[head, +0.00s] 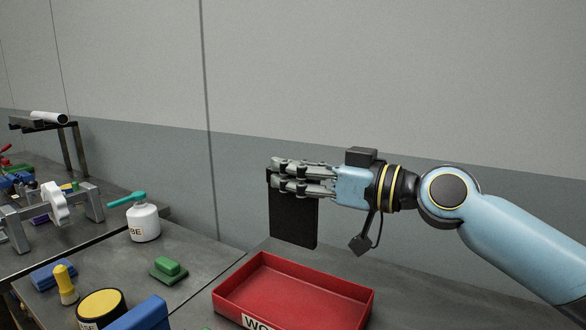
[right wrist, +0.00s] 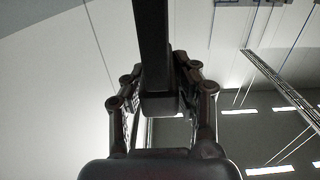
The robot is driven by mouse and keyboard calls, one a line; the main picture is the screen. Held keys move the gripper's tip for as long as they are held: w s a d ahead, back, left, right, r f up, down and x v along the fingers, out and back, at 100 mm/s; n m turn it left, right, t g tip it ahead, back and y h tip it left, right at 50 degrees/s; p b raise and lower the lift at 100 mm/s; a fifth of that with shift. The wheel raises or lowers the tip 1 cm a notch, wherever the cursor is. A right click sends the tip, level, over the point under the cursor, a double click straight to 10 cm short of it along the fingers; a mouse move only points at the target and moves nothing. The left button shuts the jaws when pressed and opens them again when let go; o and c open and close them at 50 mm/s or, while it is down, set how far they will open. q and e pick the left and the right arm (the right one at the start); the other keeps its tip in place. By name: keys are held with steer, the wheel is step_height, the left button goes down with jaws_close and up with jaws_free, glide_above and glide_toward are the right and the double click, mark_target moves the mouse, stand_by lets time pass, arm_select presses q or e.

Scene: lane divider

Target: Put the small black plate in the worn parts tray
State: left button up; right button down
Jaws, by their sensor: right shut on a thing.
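The small black plate (head: 294,222) hangs upright from my right gripper (head: 276,176), which is shut on its upper edge. In the right wrist view the dark plate (right wrist: 151,40) runs up between the fingers of the right gripper (right wrist: 160,85). The worn parts tray (head: 230,288) is a red open tray at the lower middle of the head view, with a partly cut-off label on its front. The plate is held above the tray's back side, apart from it. The tray's floor looks empty. My left gripper is not in view.
A white bottle with a teal brush (head: 145,223), a green block (head: 168,269), a yellow-topped peg (head: 65,285) and a black can with a yellow top (head: 101,308) stand left of the tray. A metal stand with a white wheel (head: 54,205) is farther left. A grey wall is behind.

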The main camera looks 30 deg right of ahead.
mark_target(293, 242)
steer(key=shift+f+b, duration=5.85)
steer(key=shift+f, duration=0.45)
steer(key=c, duration=1)
jaws_free()
steer(key=shift+o, duration=0.2)
step_height(293, 242, up, 10)
steer(key=shift+r, duration=0.1)
